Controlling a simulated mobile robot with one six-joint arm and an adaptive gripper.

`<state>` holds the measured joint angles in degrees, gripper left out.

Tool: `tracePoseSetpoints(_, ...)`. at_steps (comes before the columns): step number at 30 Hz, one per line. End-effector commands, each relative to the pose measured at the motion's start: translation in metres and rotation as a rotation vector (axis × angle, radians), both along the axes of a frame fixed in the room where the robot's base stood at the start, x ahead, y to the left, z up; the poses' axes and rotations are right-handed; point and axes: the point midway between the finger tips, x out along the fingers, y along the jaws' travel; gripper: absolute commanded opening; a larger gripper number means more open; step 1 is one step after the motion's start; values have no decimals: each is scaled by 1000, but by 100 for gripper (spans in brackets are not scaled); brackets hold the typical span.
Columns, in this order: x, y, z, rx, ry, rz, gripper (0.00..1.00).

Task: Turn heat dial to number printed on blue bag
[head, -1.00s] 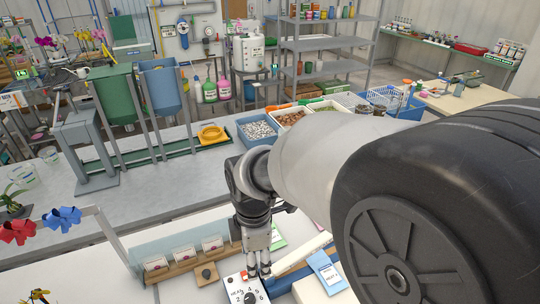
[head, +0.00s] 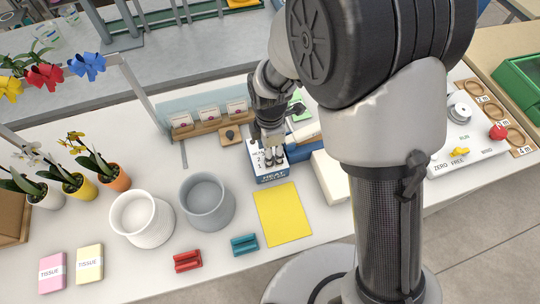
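The heat dial box (head: 272,176) is a small white box with a blue front strip lettered HEAT and numbers on its top face. It stands on the white bench near the middle of the head view. My gripper (head: 271,155) points down at the top of this box, its fingertips at or just over the dial. The fingers cover the dial, so its setting is hidden, and I cannot tell whether they grip it. No blue bag shows now; my arm covers the area to the right of the box.
A yellow sheet (head: 283,215) lies in front of the box. A grey pot (head: 207,203), a white pot (head: 142,218), a red clip (head: 187,261) and a teal clip (head: 244,245) stand nearby. A wooden card rack (head: 205,124) is behind. A console (head: 465,150) is at right.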

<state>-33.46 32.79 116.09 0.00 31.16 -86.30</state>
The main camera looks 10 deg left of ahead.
Motion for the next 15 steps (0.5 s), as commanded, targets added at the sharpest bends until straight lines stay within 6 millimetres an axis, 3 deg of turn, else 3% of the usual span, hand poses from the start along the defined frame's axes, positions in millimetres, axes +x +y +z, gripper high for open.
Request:
tracePoseSetpoints(6, 0, 0, -26, 0, 0, 0, 47)
tracePoseSetpoints(15, 0, 0, -30, 0, -1, 0, 47)
